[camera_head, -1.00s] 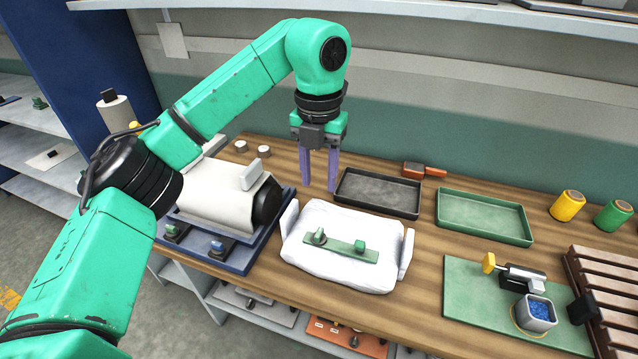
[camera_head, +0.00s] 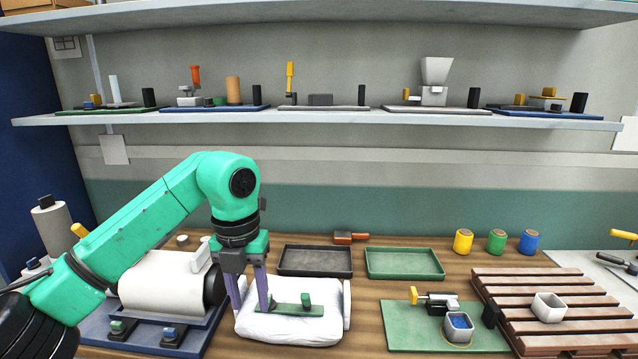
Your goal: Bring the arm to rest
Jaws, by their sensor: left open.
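My left arm, in green, comes in from the left and bends down over the workbench. My left gripper (camera_head: 250,306) points down with its two purple fingers apart and nothing seen between them. In the picture it overlaps the left end of the white pillow-like block (camera_head: 285,327). A green strip (camera_head: 288,309) with small knobs lies on that block, just right of the fingertips. I cannot tell whether the fingers touch the block or hang above it. My right gripper is out of view.
A white roll machine (camera_head: 165,290) stands left of the gripper. A black tray (camera_head: 315,262) and a green tray (camera_head: 404,265) lie behind. A green board (camera_head: 400,335) and a wooden slatted rack (camera_head: 530,285) are at right. A shelf (camera_head: 390,118) runs above.

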